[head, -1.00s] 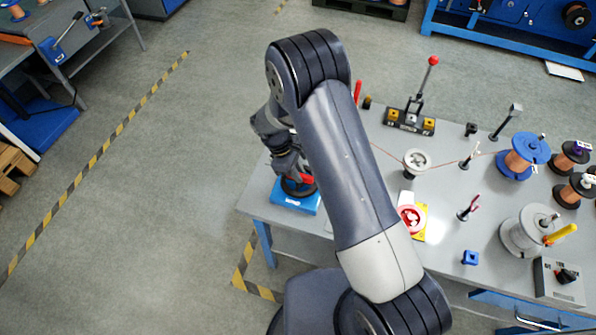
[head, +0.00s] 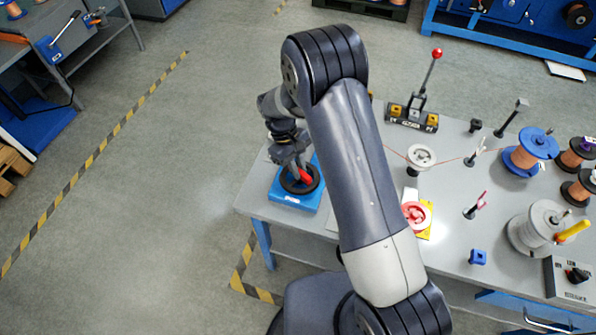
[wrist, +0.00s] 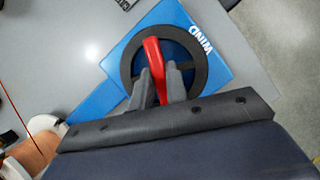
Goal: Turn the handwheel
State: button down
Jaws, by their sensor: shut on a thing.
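The handwheel (head: 313,184) is a black ring on a blue base (head: 282,197) at the table's left front corner. In the wrist view the handwheel (wrist: 199,84) shows nearly whole, with a red grip (wrist: 152,52) on it and the blue base (wrist: 168,16) beneath, marked "WIND". My gripper (head: 298,168) is over the wheel from above. In the wrist view my gripper (wrist: 161,88) has its two grey fingers on either side of the red grip, shut on it. The fingers hide the near part of the wheel.
On the table to the right stand a white pulley (head: 421,156), a red-knobbed lever (head: 436,54), a red disc (head: 416,214) and several wire spools, including a blue one (head: 537,143). A thin copper wire runs past the white pulley. Floor left of the table is clear.

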jog(key=m+b, duration=0.1)
jog(key=m, duration=0.1)
jog(key=m+y+b, duration=0.1)
jog(key=m, duration=0.1)
jog(key=shift+w+d+f+m+g+y, duration=0.1)
jog(key=shift+m+g+y, duration=0.2)
jog(key=shift+g, duration=0.1)
jog(key=shift+d+m+y+b, duration=0.15)
jog(key=shift+m+y+b, duration=0.8)
jog(key=shift+m, duration=1.65)
jog(key=c, duration=1.4)
grip_release()
jog(key=shift+g, duration=0.3)
jog(key=v, duration=1.1)
jog(key=shift+b, duration=0.45)
